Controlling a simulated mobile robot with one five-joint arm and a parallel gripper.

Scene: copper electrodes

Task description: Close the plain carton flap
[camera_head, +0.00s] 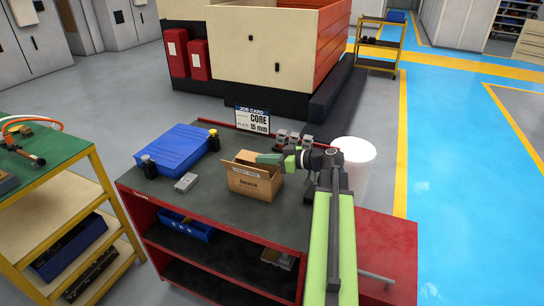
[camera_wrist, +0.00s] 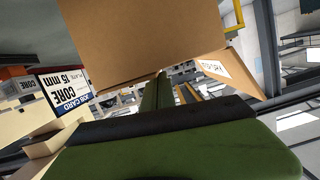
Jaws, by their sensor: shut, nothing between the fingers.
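A brown cardboard carton (camera_head: 256,184) with dark print on its front stands on the dark bench top. A flap with a white label (camera_wrist: 214,68) angles out at the right of the wrist view. A large unmarked cardboard panel (camera_wrist: 130,42) fills the top middle of that view; I cannot tell for certain whether it is the plain flap. My green gripper (camera_head: 266,158) is shut and empty, reaching in from the right at the carton's top. Its narrow fingers (camera_wrist: 158,93) point toward the unmarked panel's lower edge; contact cannot be told. The carton's inside is mostly hidden.
A blue case (camera_head: 172,150), dark bottles and a small grey box (camera_head: 186,182) lie left of the carton. A job card (camera_head: 252,120) stands behind. Grey metal parts (camera_head: 293,140) and a white bin (camera_head: 353,158) are to the right.

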